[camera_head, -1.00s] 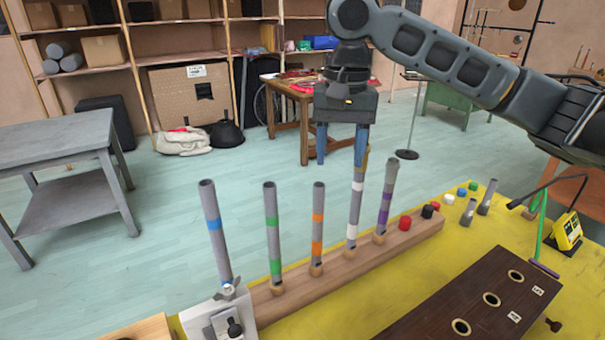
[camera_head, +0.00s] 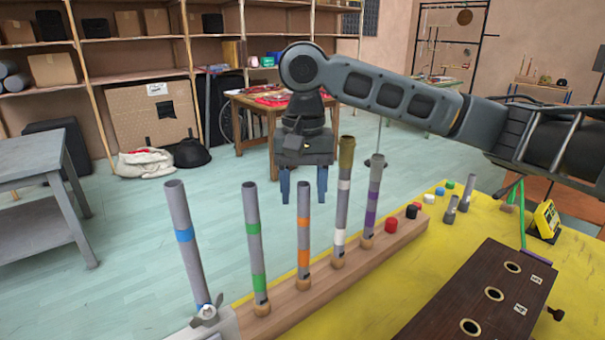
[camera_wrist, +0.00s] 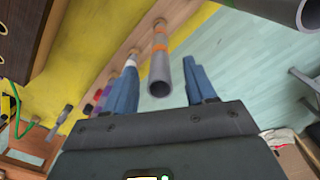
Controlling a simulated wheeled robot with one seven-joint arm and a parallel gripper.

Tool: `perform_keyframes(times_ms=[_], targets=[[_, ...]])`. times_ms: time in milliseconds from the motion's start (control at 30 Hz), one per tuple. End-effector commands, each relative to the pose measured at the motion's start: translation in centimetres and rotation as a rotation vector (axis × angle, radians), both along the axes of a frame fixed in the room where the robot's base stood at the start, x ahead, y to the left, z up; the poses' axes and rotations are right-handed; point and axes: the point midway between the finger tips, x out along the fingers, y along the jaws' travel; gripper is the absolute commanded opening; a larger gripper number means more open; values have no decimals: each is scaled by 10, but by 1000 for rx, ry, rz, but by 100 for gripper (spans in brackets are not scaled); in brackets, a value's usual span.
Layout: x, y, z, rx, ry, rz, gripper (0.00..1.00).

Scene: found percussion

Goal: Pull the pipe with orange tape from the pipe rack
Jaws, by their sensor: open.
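The pipe with orange tape (camera_head: 304,215) stands upright in the wooden pipe rack (camera_head: 402,234), third from the left, between the green-taped pipe (camera_head: 254,240) and the white-taped pipe (camera_head: 342,200). My gripper (camera_head: 303,195) is open and points down over the orange-taped pipe's top. In the wrist view the orange-taped pipe (camera_wrist: 160,72) shows between the two fingers of my gripper (camera_wrist: 161,62), with gaps on both sides and no visible contact. Its open top end faces the camera. The left finger partly hides the white-taped pipe there.
A blue-taped pipe (camera_head: 182,240) stands at the rack's left end, and a purple-taped pipe (camera_head: 373,200) to the right. A dark wooden box with holes (camera_head: 475,300) lies on the yellow surface (camera_head: 370,300). In the wrist view another pipe (camera_wrist: 300,12) is close at upper right.

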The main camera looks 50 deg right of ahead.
Motion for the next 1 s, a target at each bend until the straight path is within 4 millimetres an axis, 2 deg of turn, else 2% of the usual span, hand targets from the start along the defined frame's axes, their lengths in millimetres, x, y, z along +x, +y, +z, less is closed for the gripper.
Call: perform_keyframes(times_ms=[100,300,667,1000], targets=[[0,0,-17,-1,1,-1,56],[0,0,-35,0,0,-1,56],[0,0,-39,0,-1,0,55],[0,0,-39,1,-1,0,22]])
